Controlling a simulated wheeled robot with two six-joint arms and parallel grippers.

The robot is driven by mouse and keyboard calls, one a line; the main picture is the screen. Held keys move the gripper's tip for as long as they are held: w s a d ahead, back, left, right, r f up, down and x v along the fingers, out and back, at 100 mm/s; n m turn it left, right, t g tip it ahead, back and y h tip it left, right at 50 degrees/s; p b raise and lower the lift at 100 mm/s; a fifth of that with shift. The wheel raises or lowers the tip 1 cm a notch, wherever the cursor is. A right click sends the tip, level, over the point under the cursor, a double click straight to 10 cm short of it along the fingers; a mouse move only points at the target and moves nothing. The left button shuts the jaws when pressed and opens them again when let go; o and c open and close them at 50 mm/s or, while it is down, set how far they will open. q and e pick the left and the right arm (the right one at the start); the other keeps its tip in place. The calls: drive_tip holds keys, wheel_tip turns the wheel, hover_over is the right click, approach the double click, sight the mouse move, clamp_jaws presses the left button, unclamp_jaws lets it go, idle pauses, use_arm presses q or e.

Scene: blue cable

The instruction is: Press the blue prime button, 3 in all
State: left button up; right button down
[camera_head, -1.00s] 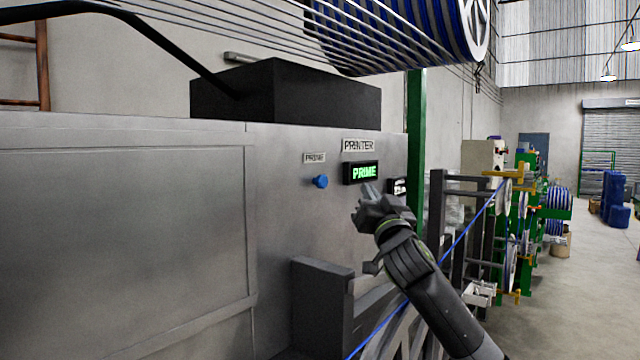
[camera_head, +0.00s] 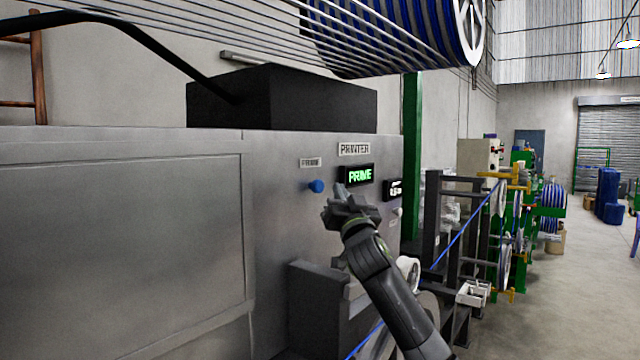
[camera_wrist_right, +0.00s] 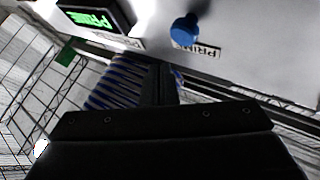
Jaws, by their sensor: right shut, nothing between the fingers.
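The blue prime button (camera_head: 316,186) stands out from the grey metal panel, under a small "PRIME" label (camera_head: 311,162). In the right wrist view the blue button (camera_wrist_right: 185,30) is at the top, a little right of the fingers and apart from them. A display (camera_head: 360,174) reading "PRIME" in green is right of the button. My right gripper (camera_head: 338,192) is shut and empty, just right of and slightly below the button in the head view. Its closed fingers (camera_wrist_right: 164,84) also show in the right wrist view. My left gripper is not in view.
A second display (camera_head: 393,189) and a pale knob (camera_head: 397,211) sit on the panel to the right. A dark grey block (camera_head: 315,300) juts out below. A black box (camera_head: 300,98) lies on the cabinet. Cable racks stand to the right.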

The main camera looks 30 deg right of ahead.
sight(322, 184)
drive_tip(key=shift+w+a, duration=0.2)
drive_tip(key=shift+w, duration=0.35)
drive_tip(key=shift+w+a, duration=0.2)
drive_tip(key=shift+w, duration=0.35)
drive_tip(key=shift+w+b, duration=0.1)
drive_tip(key=shift+b, duration=0.2)
idle(1.0)
drive_tip(key=shift+w+a, duration=0.15)
drive_tip(key=shift+w, duration=0.15)
drive_tip(key=shift+w+a+b, duration=0.3)
drive_tip(key=shift+w+b, duration=0.25)
drive_tip(key=shift+w, duration=0.15)
idle(1.1)
drive_tip(key=shift+s, duration=0.15)
drive_tip(key=shift+s+d, duration=0.2)
drive_tip(key=shift+s, duration=0.25)
drive_tip(key=shift+s+d, duration=0.2)
drive_tip(key=shift+s, duration=0.25)
drive_tip(key=shift+s+d+b, duration=0.25)
drive_tip(key=shift+s+d, duration=0.1)
drive_tip(key=shift+s, duration=0.45)
drive_tip(key=shift+s+d+b, duration=0.2)
drive_tip(key=shift+s+d, duration=0.1)
drive_tip(key=shift+s, duration=0.45)
drive_tip(key=shift+s+d+b, duration=0.25)
drive_tip(key=shift+s+d, duration=0.1)
drive_tip(key=shift+s, duration=0.45)
